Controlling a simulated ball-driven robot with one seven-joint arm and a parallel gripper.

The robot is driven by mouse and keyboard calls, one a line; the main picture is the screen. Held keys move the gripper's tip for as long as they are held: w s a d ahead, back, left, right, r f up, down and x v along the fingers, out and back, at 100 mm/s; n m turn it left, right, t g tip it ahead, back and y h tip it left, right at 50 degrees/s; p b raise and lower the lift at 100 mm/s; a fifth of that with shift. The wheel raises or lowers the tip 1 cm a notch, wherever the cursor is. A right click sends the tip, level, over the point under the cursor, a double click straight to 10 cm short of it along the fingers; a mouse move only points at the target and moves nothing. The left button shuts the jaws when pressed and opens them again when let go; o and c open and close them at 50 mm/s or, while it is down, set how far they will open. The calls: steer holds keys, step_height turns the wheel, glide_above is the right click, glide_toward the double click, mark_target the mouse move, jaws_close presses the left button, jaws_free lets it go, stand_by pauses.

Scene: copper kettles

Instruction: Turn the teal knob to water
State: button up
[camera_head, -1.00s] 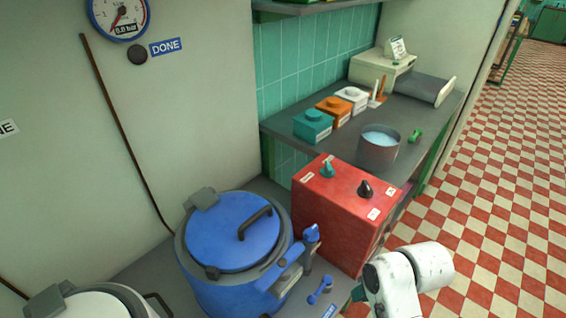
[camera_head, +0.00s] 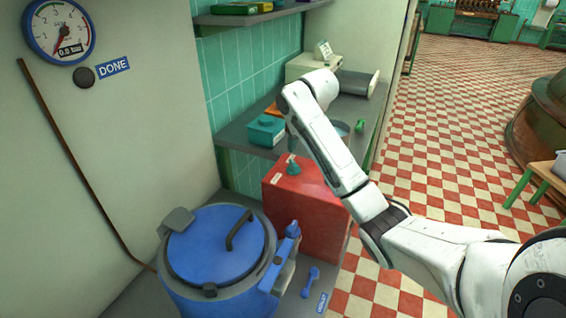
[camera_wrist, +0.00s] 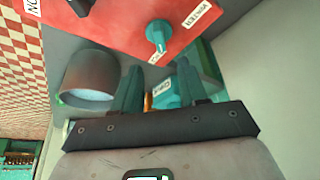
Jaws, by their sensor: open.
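The teal knob (camera_head: 294,167) stands on top of the red box (camera_head: 305,210) in the head view. In the wrist view the teal knob (camera_wrist: 158,33) is near the top centre, its pale mark towards a small label (camera_wrist: 157,58) I cannot read. The WATER label (camera_wrist: 200,13) lies up and right of the knob, on the red panel. My gripper (camera_wrist: 158,66) is open and empty, its two teal fingers apart and pointing towards the knob, not visibly touching it. In the head view my arm hides the dark knob, and the fingers are not clear.
A blue-lidded kettle (camera_head: 220,245) stands left of the red box, with a blue lever (camera_head: 311,282) beside it. Open checkered floor (camera_head: 440,120) lies right.

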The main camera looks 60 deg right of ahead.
mark_target(294, 163)
steer(key=x, duration=0.9)
steer(key=shift+w+f, duration=0.1)
steer(key=shift+f, duration=0.25)
steer(key=shift+c, duration=0.2)
jaws_close()
